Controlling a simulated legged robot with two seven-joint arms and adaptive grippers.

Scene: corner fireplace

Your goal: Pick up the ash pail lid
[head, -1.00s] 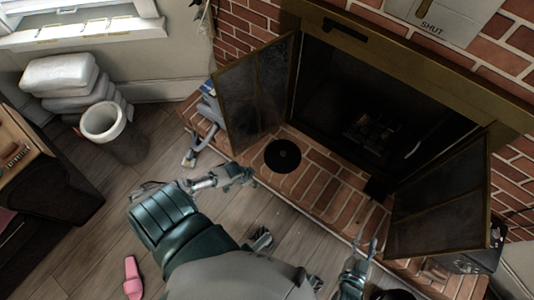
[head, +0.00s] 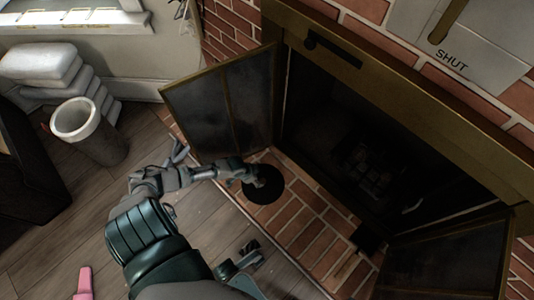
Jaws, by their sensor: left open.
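The ash pail lid, a flat round black disc (head: 264,195), lies on the brick hearth in front of the open firebox. My left gripper (head: 256,177) is open and reaches in from the left over the lid's upper left part, hiding some of it. I cannot tell whether the fingers touch the lid.
The fireplace's left glass door (head: 225,100) stands open close behind my left gripper, and the right door (head: 445,262) is open too. A grey bin (head: 98,140) and stacked white bags (head: 45,65) stand at the left.

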